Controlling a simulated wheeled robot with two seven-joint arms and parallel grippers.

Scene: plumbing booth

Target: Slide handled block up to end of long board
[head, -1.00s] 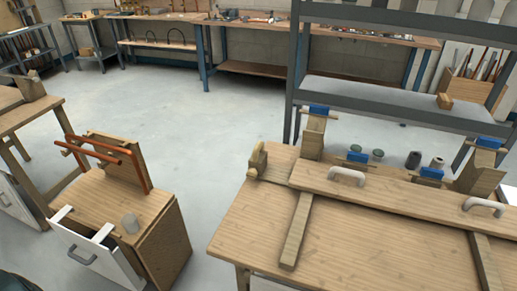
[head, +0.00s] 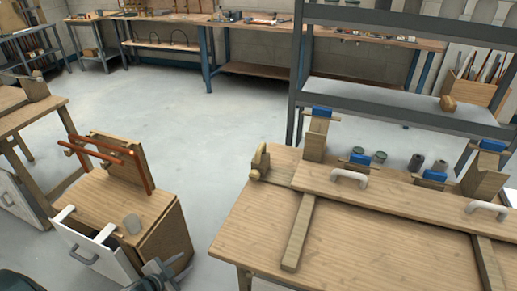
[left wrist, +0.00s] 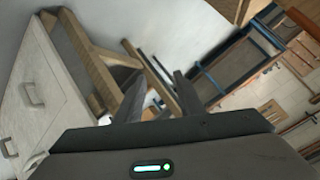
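A long wooden board (head: 400,200) with two white handles lies across the workbench at the right of the head view. A small upright wooden block with a round knob (head: 259,162) stands at the board's left end; I cannot tell whether they touch. My left gripper (head: 165,268) is at the bottom of the head view, beside the drawer cabinet and well away from the block. In the left wrist view its two dark fingers (left wrist: 158,90) are apart, with nothing clearly held between them. My right gripper is not in view.
A wooden cabinet (head: 165,215) with an open white drawer (head: 98,250) and red pipes (head: 105,150) stands at the left. Wooden posts with blue clamps (head: 316,135) rise behind the board. A grey shelf (head: 370,95) stands further back. Floor between cabinet and workbench is clear.

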